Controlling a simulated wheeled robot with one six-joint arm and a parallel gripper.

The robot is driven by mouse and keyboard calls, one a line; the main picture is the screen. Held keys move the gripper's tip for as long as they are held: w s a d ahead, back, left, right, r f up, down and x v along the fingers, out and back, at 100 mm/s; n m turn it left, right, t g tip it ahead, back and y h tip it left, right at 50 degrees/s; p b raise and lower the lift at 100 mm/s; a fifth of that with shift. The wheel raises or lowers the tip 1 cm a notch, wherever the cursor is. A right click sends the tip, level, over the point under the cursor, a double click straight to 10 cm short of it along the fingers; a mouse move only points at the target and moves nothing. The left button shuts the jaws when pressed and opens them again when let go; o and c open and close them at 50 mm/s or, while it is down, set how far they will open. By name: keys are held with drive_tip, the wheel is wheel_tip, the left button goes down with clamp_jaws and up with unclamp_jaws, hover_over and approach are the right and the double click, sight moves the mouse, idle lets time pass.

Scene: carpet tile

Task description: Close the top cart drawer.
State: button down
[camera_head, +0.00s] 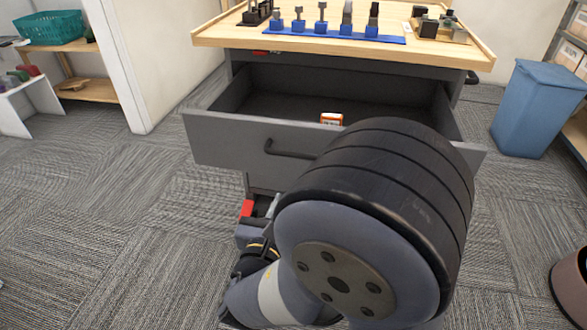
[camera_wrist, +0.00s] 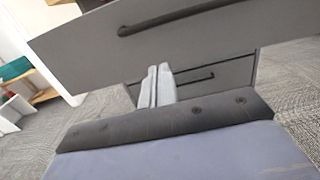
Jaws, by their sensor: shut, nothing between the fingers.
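The top cart drawer (camera_head: 223,138) is grey and stands pulled well out from under the wooden cart top. Its dark bar handle (camera_head: 288,151) shows left of my arm, which hides the right part of the drawer front. A small orange and white box (camera_head: 331,118) lies inside the drawer. In the wrist view the drawer front (camera_wrist: 215,38) spans the upper part, with its handle (camera_wrist: 165,18) near the top edge. Contact cannot be told.
A lower drawer (camera_wrist: 215,82) with its own handle is shut behind the fingers. A blue bin (camera_head: 537,108) stands right. Open carpet lies left.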

sight(293, 165)
drive_tip(key=b+x, duration=0.2)
drive_tip(key=x, duration=1)
drive_tip(key=shift+w+d+b, duration=0.15)
drive_tip(key=shift+w+b, duration=0.2)
drive_tip(key=shift+w, duration=0.05)
